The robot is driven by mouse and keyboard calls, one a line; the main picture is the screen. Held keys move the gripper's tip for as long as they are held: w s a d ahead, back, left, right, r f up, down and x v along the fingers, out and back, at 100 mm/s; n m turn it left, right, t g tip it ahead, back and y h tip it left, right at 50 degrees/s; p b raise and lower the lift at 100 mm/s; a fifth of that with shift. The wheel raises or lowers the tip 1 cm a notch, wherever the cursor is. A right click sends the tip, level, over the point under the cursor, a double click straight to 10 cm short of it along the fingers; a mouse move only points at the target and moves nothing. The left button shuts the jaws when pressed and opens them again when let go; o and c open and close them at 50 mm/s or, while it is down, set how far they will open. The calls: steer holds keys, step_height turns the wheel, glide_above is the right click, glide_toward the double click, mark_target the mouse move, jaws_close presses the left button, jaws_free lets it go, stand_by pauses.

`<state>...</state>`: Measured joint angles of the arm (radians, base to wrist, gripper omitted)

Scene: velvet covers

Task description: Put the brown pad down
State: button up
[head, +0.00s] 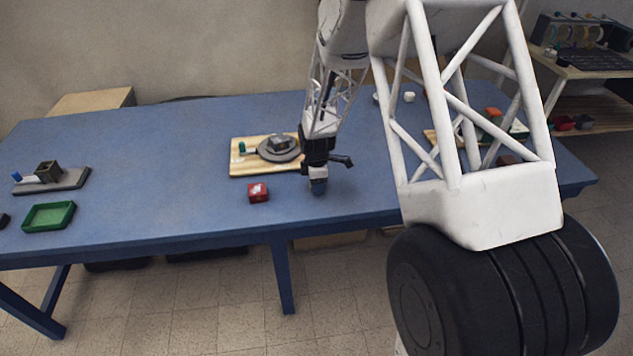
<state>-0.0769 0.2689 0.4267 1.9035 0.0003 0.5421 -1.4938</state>
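My gripper (318,184) points down over the blue table (180,140), just right of a pale wooden board. It is small and dark here, with a pale part and a dark blue tip low down, and a dark piece sticking out to the right. I cannot tell whether its fingers are open or shut, or whether they hold anything. I cannot make out a brown pad for sure. A dark brown, box-like block (48,171) stands on a grey board at the far left, apart from my gripper.
The wooden board (238,165) carries a grey round piece (279,149) and a green piece. A green tray (48,216) is at the left front. My white arm link hides much of the table's right side. The middle left is clear.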

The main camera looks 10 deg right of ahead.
steer(key=shift+o, duration=0.3)
steer(key=shift+r, duration=0.15)
step_height(320, 180, up, 12)
stand_by(0.7)
stand_by(0.5)
